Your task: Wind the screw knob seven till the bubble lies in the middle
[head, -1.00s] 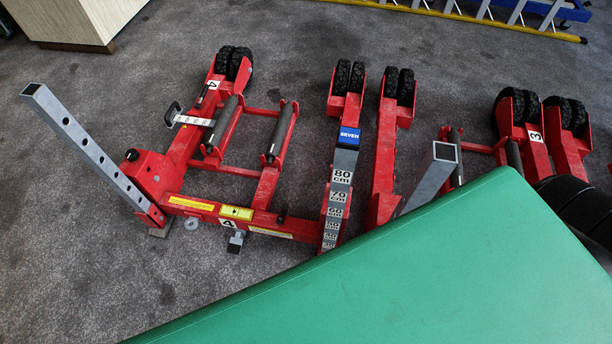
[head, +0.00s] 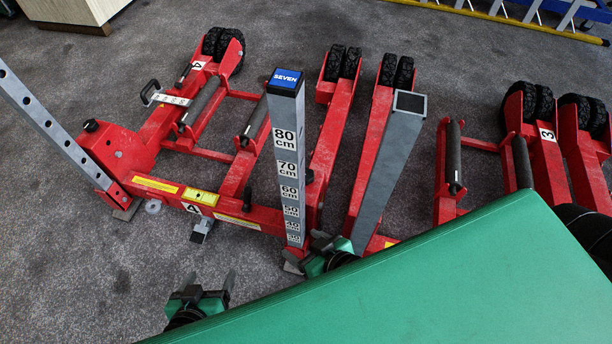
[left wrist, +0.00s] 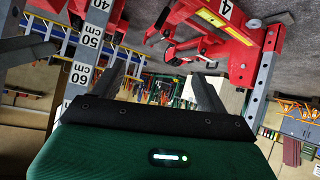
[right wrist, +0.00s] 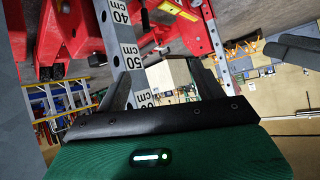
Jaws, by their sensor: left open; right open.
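A grey upright post with a blue SEVEN plate (head: 286,78) on top and a centimetre scale (head: 289,165) stands in the middle of the head view. I cannot make out a screw knob or a bubble in any view. My left gripper (head: 210,284) is open and empty, low in the head view, left of the post's foot. My right gripper (head: 312,250) is open beside the post's lower end, partly hidden by my green body. The scale post also shows at the left in the left wrist view (left wrist: 88,45) and between the fingers' side in the right wrist view (right wrist: 122,45).
Red trolley jack frames (head: 180,150) with black wheels (head: 340,63) spread across the grey carpet. A holed grey post (head: 45,120) leans at the left; another grey post (head: 390,170) stands right of the scale. A yellow-edged ladder (head: 500,20) lies at the back. Carpet at lower left is clear.

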